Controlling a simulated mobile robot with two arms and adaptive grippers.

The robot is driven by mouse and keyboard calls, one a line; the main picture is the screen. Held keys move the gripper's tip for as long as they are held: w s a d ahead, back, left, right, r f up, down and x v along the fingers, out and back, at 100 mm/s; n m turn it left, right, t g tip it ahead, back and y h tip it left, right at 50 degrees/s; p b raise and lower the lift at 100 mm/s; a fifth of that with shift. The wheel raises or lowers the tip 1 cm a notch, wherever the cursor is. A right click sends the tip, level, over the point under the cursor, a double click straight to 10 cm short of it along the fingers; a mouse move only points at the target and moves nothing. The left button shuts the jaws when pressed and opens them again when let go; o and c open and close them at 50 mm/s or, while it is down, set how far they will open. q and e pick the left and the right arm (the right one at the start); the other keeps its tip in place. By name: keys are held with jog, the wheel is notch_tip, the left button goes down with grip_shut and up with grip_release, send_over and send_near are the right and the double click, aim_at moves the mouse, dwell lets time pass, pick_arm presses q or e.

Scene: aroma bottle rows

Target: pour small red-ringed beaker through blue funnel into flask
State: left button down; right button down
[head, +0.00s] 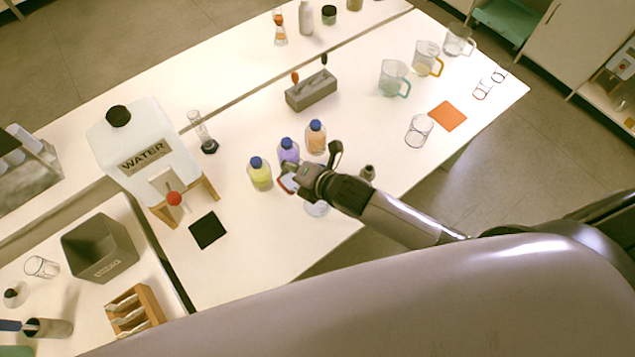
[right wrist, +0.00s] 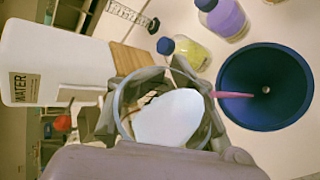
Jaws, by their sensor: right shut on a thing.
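My right gripper (head: 302,177) is shut on the small beaker (head: 287,184), which shows a reddish edge in the head view. In the right wrist view, the gripper's fingers lie on both sides of the clear beaker (right wrist: 124,108), which is tilted towards the blue funnel (right wrist: 285,112). A pink stream runs from the beaker's lip into the funnel, near its centre hole. In the head view, my gripper mostly hides the funnel, and the clear flask (head: 317,209) shows partly below the gripper. My left gripper is not in view.
Yellow (head: 260,174), purple (head: 288,152) and orange (head: 315,137) blue-capped bottles stand close behind the gripper. A water tank (head: 143,150) on a wooden stand and a black mat (head: 208,230) are at left. A glass beaker (head: 418,131) and an orange mat (head: 448,116) lie right.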

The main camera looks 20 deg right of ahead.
jog(key=shift+f+m+y, duration=0.3)
jog(key=shift+m+y, duration=0.1)
jog(key=shift+y, duration=0.1)
dwell(2.1)
jog(key=shift+w+d+r+m+y, duration=0.1)
jog(key=shift+d+r+m+y, duration=0.2)
jog(key=shift+m+y, duration=0.1)
dwell(2.4)
jog(key=shift+r+m+y, duration=0.15)
jog(key=shift+m+y, duration=0.15)
jog(key=shift+y, duration=0.1)
dwell(2.2)
